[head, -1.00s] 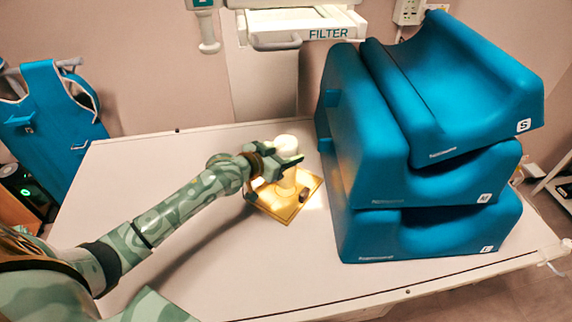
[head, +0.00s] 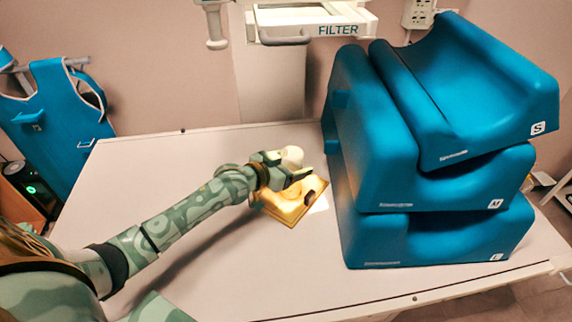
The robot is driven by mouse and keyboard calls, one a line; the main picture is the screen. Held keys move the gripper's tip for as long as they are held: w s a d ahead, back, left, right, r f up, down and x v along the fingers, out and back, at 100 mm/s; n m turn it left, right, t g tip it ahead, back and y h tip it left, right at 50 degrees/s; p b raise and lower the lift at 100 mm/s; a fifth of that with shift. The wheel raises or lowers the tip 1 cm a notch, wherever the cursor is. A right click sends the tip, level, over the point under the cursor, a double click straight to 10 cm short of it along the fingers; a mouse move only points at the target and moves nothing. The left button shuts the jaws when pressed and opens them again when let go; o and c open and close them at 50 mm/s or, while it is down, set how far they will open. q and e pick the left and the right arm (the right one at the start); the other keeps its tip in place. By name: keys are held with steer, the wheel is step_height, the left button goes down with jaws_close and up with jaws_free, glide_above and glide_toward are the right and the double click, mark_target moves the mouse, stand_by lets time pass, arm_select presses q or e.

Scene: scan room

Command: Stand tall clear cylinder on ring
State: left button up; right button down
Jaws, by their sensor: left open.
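A pale, rounded-top piece (head: 292,156) shows just behind my left gripper, over the far side of a square tan plate (head: 284,214) on the table. It may be the tall cylinder; its lower part is hidden by the gripper, and I cannot tell if it is clear. My left gripper (head: 296,171) is open, low over the plate and close to the pale piece; I cannot tell whether they touch. A small dark brown piece (head: 310,195) sits at the plate's right side. I cannot make out a ring. My right gripper is out of view.
A tall stack of blue foam cushions (head: 375,240) stands on the right of the white table (head: 190,285), close to the plate. The FILTER unit (head: 315,24) hangs above the back edge.

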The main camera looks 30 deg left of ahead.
arm_select(q)
steer(key=p+v, duration=0.2)
steer(key=v, duration=1)
steer(key=shift+p, duration=0.4)
